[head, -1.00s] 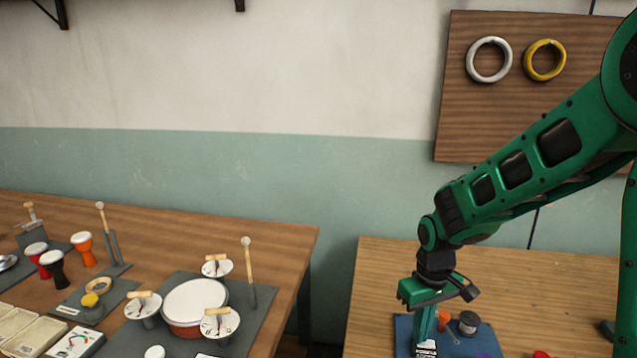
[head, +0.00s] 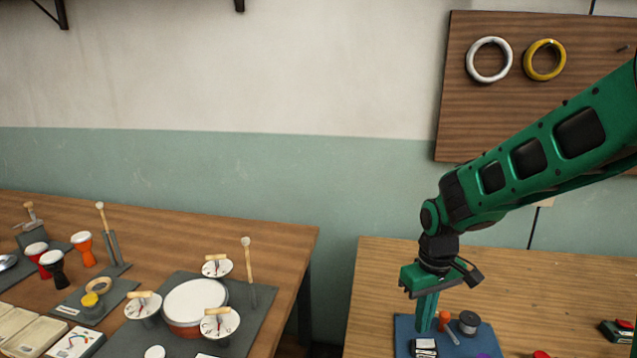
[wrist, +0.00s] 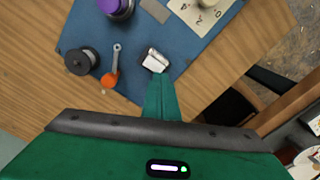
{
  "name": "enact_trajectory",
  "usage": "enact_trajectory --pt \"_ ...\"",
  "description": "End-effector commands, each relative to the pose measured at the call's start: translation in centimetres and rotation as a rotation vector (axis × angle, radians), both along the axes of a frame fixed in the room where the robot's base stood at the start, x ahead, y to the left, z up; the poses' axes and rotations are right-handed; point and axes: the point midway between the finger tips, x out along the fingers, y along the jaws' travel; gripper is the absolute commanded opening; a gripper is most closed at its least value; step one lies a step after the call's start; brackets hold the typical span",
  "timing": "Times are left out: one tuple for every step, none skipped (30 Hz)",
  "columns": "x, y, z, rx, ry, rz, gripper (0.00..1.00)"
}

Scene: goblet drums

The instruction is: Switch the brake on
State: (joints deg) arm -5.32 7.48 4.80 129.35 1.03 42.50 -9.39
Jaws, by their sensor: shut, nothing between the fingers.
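A small black box with a white top (head: 424,347) sits at the front left of a blue mat (head: 403,326) on the right table. It looks like a switch, probably the brake; its on or off position is too small to read. It also shows in the wrist view (wrist: 155,60), just beyond my fingertips. My gripper (head: 426,328) points down above and slightly behind this box in the head view, fingers together and empty. In the wrist view my gripper (wrist: 161,76) ends close to the box; I cannot tell whether they touch.
On the mat are a grey spool (wrist: 80,61), an orange-ended stick (wrist: 110,78), a purple knob (wrist: 116,7) and a numbered cream card (wrist: 200,15). A black, green and red item (head: 617,331) lies at right. The left table (head: 270,232) holds drums and dials.

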Motion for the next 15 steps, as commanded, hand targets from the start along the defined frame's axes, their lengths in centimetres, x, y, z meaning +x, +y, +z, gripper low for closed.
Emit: enact_trajectory --pt "0.0 0.0 0.4 0.001 -0.002 0.000 0.00" --pt "0.0 0.0 0.6 0.001 -0.002 0.000 0.00" --pt "0.0 0.0 0.9 0.000 -0.001 0.000 0.00" --pt "0.0 0.0 1.1 0.001 -0.002 0.000 0.00" --pt "0.0 0.0 1.3 0.001 -0.002 0.000 0.00" --pt "0.1 0.0 1.6 0.001 -0.003 0.000 0.00" --pt "0.1 0.0 1.8 0.001 -0.003 0.000 0.00" --pt "0.1 0.0 2.0 0.001 -0.002 0.000 0.00" --pt "0.1 0.0 2.2 0.001 -0.002 0.000 0.00" --pt "0.1 0.0 2.4 0.001 -0.002 0.000 0.00" --pt "0.1 0.0 2.6 0.001 -0.002 0.000 0.00" --pt "0.0 0.0 2.8 0.001 -0.002 0.000 0.00" --pt "0.0 0.0 3.0 0.001 -0.002 0.000 0.00" --pt "0.0 0.0 3.1 0.000 -0.001 0.000 0.00" --pt "0.0 0.0 3.3 0.000 -0.001 0.000 0.00"
